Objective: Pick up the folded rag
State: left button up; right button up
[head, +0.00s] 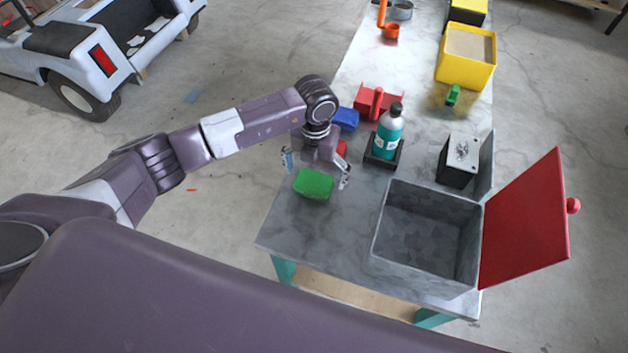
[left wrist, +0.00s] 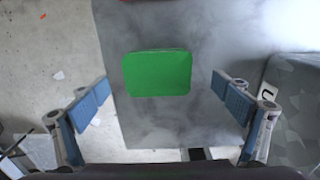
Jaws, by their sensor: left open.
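A green, flat, rounded pad (head: 313,184), which looks like the folded rag, lies on the near left part of the grey table. It also shows whole in the left wrist view (left wrist: 156,73), ahead of the fingers and between their lines. My left gripper (head: 316,170) is open and empty just above the pad, one finger toward each side of it. In the left wrist view both blue-padded fingers (left wrist: 160,90) stand wide apart and do not visibly touch the pad. My right gripper is not in view.
A grey open box (head: 378,240) with a raised red lid (head: 527,225) stands right of the pad. A teal bottle (head: 388,135) on a black base, a blue block (head: 346,119) and a red item (head: 342,148) are behind. The table's left edge is close.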

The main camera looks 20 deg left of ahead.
aim_at(314, 182)
pick_arm(q)
notch_tip(314, 182, down, 2)
jog(key=shift+s+a+f, duration=0.1)
jog(key=shift+s+f, duration=0.05)
jog(key=shift+f, duration=0.1)
jog(key=shift+f+p, duration=0.3)
jog(key=shift+f, duration=0.1)
jog(key=c, duration=1.2)
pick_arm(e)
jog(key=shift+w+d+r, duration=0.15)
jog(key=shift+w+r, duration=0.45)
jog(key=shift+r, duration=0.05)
pick_arm(q)
jog(key=shift+c, duration=0.2)
notch_tip(314, 182, up, 20)
jog(key=b, duration=0.4)
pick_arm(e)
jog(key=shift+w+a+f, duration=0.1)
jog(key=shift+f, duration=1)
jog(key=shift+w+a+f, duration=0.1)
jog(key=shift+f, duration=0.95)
